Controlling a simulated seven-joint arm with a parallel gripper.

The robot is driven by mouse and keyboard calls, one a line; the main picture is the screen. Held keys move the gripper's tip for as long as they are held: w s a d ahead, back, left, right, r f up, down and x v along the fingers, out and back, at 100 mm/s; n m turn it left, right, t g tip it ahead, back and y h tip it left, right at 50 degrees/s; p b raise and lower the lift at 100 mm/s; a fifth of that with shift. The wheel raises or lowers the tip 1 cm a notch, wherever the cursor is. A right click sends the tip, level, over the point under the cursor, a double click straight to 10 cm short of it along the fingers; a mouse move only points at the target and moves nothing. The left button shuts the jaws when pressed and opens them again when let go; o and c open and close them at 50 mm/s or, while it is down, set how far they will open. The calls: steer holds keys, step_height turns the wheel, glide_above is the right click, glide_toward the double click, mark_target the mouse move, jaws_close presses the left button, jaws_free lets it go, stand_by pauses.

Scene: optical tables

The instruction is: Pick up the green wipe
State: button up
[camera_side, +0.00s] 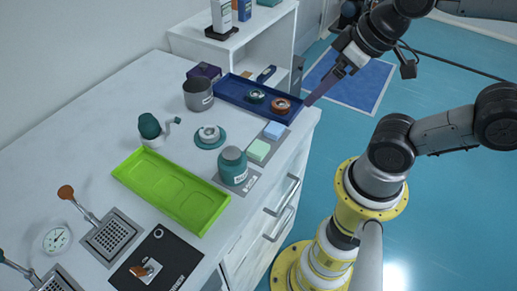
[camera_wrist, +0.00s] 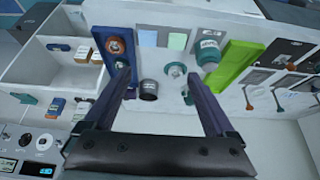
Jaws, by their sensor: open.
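The green wipe (camera_side: 258,150) is a small pale green square on a grey pad near the counter's front edge. It also shows at the top of the wrist view (camera_wrist: 178,41). A pale blue wipe (camera_side: 274,130) lies beside it. My gripper (camera_side: 308,102) is raised at the counter's right end, past the blue tray and apart from the wipe. In the wrist view my gripper (camera_wrist: 157,72) has its two purple fingers spread wide, with nothing held between them.
A blue tray (camera_side: 228,94) holds two round metal parts. A teal jar (camera_side: 233,166) stands just left of the green wipe. A bright green tray (camera_side: 140,182), a grey cup (camera_side: 198,95) and a teal saucer (camera_side: 209,142) are also near. A white shelf (camera_side: 225,45) stands behind.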

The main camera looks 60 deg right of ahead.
steer(key=m+g, duration=0.6)
steer(key=m, duration=1.2)
glide_above(261, 144)
step_height(261, 144, down, 14)
steer(key=shift+w+r, duration=0.15)
steer(key=shift+f, duration=2.95)
